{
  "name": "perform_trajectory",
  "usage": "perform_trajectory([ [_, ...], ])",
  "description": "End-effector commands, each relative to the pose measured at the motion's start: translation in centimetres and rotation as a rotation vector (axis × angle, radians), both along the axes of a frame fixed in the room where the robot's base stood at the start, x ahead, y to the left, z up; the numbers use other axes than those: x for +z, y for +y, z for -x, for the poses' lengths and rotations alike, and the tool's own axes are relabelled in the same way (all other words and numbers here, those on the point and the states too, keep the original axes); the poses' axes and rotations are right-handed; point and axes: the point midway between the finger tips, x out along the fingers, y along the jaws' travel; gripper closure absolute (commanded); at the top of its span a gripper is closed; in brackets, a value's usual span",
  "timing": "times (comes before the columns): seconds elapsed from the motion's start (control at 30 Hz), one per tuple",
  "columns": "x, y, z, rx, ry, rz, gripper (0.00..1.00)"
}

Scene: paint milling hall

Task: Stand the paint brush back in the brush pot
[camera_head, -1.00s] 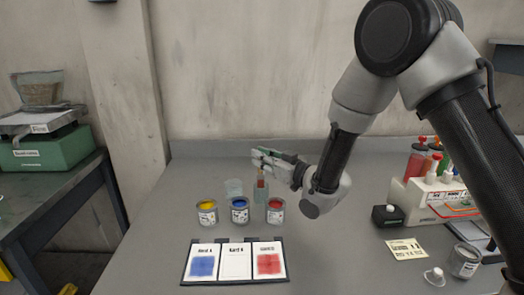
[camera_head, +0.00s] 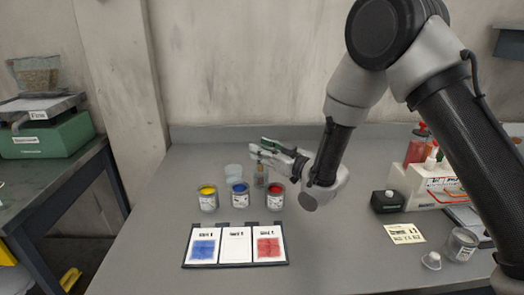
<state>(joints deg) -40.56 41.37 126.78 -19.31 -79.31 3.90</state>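The paint brush (camera_head: 261,169) is small in view; its short visible part is upright in a greenish glass pot (camera_head: 261,181), which I take to be the brush pot. The pot stands behind the gap between the blue and red paint cans. My gripper (camera_head: 262,147) is just above the pot, reaching in from the right. Its two fingers are spread apart, one behind the other, and the brush top is just below them. I see nothing held between them. The lower end of the brush is hard to make out.
Yellow (camera_head: 208,198), blue (camera_head: 240,195) and red (camera_head: 276,197) paint cans stand in front of the pot. A clear cup (camera_head: 233,172) is to its left. A swatch board (camera_head: 236,262) lies in front. A bottle rack (camera_head: 430,190) stands at right.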

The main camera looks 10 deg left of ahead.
Motion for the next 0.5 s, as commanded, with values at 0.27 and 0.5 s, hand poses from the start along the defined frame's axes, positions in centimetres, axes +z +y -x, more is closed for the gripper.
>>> perform_trajectory([
  [0.27,0.0,-0.4,0.2,0.000,0.001,0.001,0.60],
  [0.5,-0.1,-4.1,2.3,-0.002,0.002,0.002,0.60],
])
